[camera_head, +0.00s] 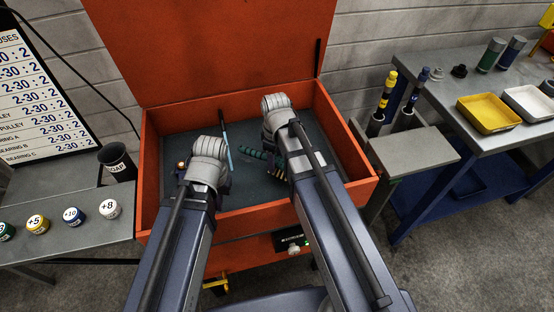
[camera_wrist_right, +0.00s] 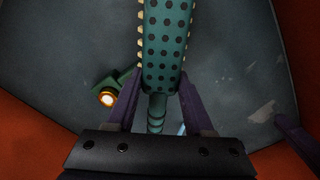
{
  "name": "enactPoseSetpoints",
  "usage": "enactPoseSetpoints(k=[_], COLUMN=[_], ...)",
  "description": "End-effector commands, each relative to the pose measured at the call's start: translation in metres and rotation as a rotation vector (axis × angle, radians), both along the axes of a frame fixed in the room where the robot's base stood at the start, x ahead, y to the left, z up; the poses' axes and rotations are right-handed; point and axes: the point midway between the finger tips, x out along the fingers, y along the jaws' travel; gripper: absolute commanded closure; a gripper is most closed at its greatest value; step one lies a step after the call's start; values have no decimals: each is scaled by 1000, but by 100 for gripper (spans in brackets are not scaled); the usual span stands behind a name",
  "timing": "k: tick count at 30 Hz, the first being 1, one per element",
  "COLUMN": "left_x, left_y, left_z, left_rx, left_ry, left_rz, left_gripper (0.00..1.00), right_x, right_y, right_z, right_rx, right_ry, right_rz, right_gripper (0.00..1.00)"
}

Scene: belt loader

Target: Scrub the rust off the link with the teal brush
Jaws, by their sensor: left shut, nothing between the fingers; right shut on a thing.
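The teal brush (camera_wrist_right: 165,45) fills the top middle of the right wrist view, with dark dots on its face and pale bristle tufts along its edges. Its ridged handle (camera_wrist_right: 157,112) runs down between the fingers of my right gripper (camera_wrist_right: 158,98), which is shut on it. In the head view, a ridged teal part (camera_head: 252,153) shows beside my right gripper (camera_head: 277,160). My left gripper (camera_head: 222,186) is shut and empty, low in the orange cabinet, mostly hidden by its wrist. A green piece with a bright brass ring (camera_wrist_right: 108,97) lies beside the brush; I cannot tell whether it is the link.
The open orange cabinet (camera_head: 372,190) has a dark floor and walls around both grippers. A dark rod with a light blue end (camera_head: 224,135) stands inside. A grey side shelf (camera_head: 410,150) is at right; a bench with weights and a black cup (camera_head: 117,163) is at left.

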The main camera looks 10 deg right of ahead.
Motion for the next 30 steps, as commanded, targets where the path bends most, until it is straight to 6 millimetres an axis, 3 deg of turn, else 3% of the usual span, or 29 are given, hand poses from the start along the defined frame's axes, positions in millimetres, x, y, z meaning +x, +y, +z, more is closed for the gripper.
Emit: enactPoseSetpoints(k=[18,30], left_x=[0,0], left_y=[0,0], left_z=[59,60], left_rx=[0,0], left_ry=[0,0], left_rz=[0,0], left_gripper=[100,100], right_x=[0,0], right_y=[-1,-1], right_z=[59,60], right_rx=[-2,-2], right_ry=[1,1], right_rz=[0,0], right_gripper=[92,92])
